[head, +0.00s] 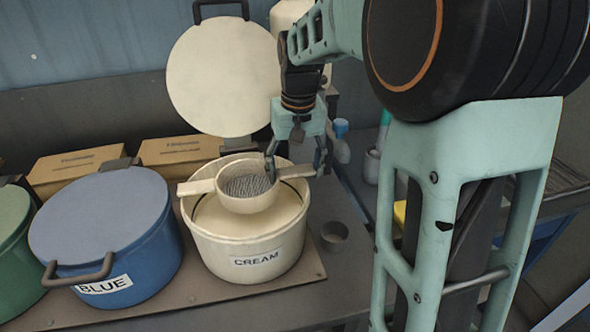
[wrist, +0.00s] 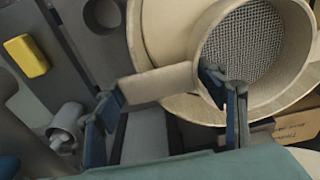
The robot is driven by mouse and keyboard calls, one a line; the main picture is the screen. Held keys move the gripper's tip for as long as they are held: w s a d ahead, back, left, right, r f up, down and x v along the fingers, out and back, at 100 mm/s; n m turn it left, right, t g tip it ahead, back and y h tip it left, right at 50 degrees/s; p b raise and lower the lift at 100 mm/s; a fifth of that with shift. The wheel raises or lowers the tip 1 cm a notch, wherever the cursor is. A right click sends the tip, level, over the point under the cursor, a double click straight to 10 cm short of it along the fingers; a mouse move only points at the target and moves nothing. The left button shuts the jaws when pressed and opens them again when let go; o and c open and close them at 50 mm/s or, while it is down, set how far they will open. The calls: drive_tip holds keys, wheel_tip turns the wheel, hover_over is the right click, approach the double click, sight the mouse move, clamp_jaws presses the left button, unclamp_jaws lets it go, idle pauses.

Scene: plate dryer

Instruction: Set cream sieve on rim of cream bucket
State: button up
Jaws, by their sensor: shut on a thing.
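The cream bucket (head: 245,262), labelled CREAM, stands upright on the bench with its top open. The cream sieve (head: 248,203), a round bowl with grey mesh and a flat handle on each side, is over the bucket's opening. Its left handle (head: 196,187) reaches across the bucket's left edge. My gripper (head: 296,168) is shut on the right handle. The wrist view shows my gripper's fingers (wrist: 165,105) at this handle (wrist: 158,83), beside the sieve's mesh (wrist: 240,45). I cannot tell whether the sieve touches the rim.
A cream lid (head: 222,78) stands upright behind the bucket. A blue lidded bucket (head: 135,255) is close on the left, with a green one (head: 12,240) beyond. Cardboard boxes (head: 75,168) lie behind them.

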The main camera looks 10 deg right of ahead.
drive_tip(key=shift+f, duration=0.2)
drive_tip(key=o, duration=1.2)
drive_tip(key=shift+o, duration=0.2)
